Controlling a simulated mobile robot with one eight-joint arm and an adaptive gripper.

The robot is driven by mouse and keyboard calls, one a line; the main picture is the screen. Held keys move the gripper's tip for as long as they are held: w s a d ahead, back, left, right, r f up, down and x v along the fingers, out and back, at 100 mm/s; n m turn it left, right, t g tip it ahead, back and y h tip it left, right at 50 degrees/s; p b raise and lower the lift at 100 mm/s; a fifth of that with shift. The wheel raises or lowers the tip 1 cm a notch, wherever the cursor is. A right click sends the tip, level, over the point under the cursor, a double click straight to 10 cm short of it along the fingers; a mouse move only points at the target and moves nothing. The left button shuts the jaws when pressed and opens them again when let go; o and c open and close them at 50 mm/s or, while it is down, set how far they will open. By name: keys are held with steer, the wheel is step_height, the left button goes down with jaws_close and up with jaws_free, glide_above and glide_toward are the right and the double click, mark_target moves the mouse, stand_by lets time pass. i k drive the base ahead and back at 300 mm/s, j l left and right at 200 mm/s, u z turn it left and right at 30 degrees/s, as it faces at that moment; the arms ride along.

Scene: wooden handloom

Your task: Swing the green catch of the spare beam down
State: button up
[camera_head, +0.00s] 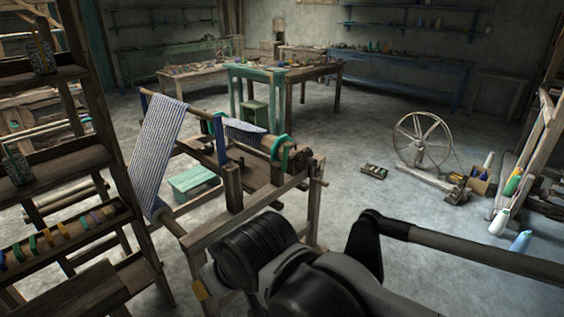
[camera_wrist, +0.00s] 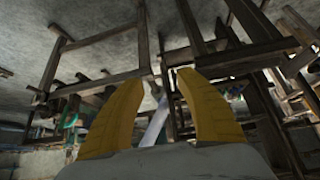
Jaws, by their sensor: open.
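My gripper (camera_wrist: 160,80) shows in the wrist view as two yellow fingers, spread apart with nothing between them.
A dark shelf rack (camera_head: 75,158) with coloured spools stands close on the left. A spinning wheel (camera_head: 423,140) and a small tray (camera_head: 374,171) are on the floor to the right. A green table (camera_head: 262,72) stands behind the loom. Floor between loom and wheel is mostly clear.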

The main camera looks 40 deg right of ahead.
mark_target(286, 149)
steer(key=i+l+z, duration=0.25)
steer(key=i+l, duration=0.15)
steer(key=l, duration=0.15)
steer(key=i+l+z, duration=0.25)
steer(key=i+l, duration=0.15)
steer(key=l, duration=0.1)
